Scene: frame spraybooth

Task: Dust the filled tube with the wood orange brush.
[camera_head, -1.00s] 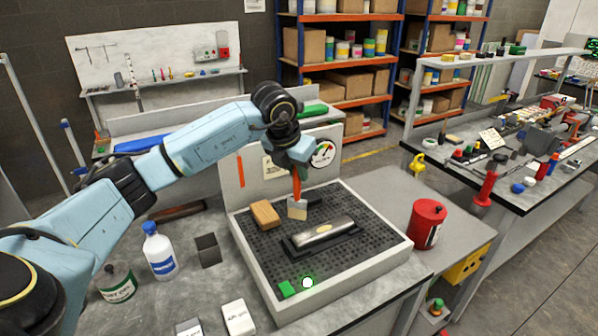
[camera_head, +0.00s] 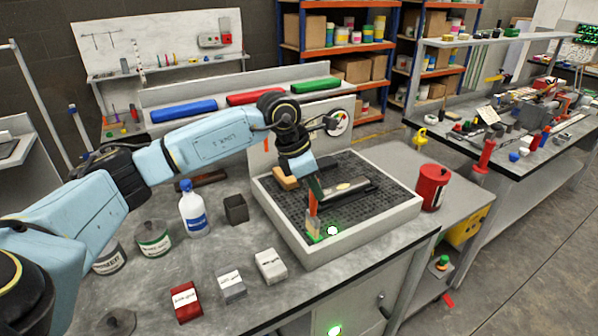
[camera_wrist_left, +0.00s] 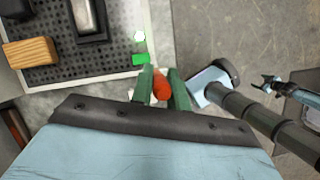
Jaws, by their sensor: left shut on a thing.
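The orange-handled brush (camera_head: 312,204) is in my left gripper (camera_head: 314,187), which is shut on its handle. Its pale bristle end points down over the front left corner of the booth tray, by the green block. The orange handle also shows between the green fingers in the left wrist view (camera_wrist_left: 162,90). The filled tube (camera_head: 350,187), a silver cylinder with a yellowish label, lies in a dark cradle on the perforated tray, behind and right of the brush. Part of it shows at the top of the left wrist view (camera_wrist_left: 88,18).
The booth tray (camera_head: 372,225) has a raised pale rim. A red canister (camera_head: 432,187) stands to the right; bottles, tins and small boxes (camera_head: 270,266) stand left and in front.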

